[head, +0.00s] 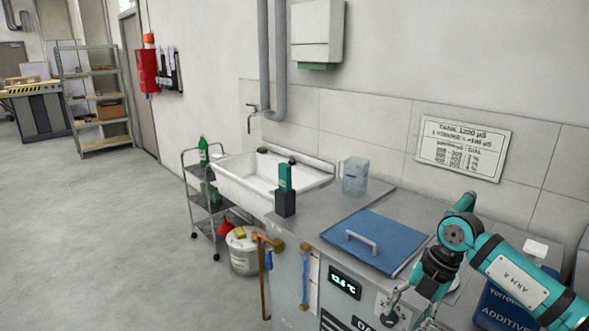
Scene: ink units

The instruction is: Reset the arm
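My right arm (515,277), teal with a white "ARM R" plate, comes in from the lower right and bends down at a teal joint. Its dark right gripper (408,308) hangs at the front edge of the steel counter, to the right of the temperature display. Its fingers look spread apart, with nothing seen between them; the tips are small and near the bottom edge of the view. My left arm and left gripper are not in view.
A blue lid (372,238) with a handle lies on the counter (315,217), left of my arm. A clear jug (355,176) and a teal device in a dark holder (285,203) stand nearby. A blue additive container (500,308) is beneath my forearm. Open floor lies left.

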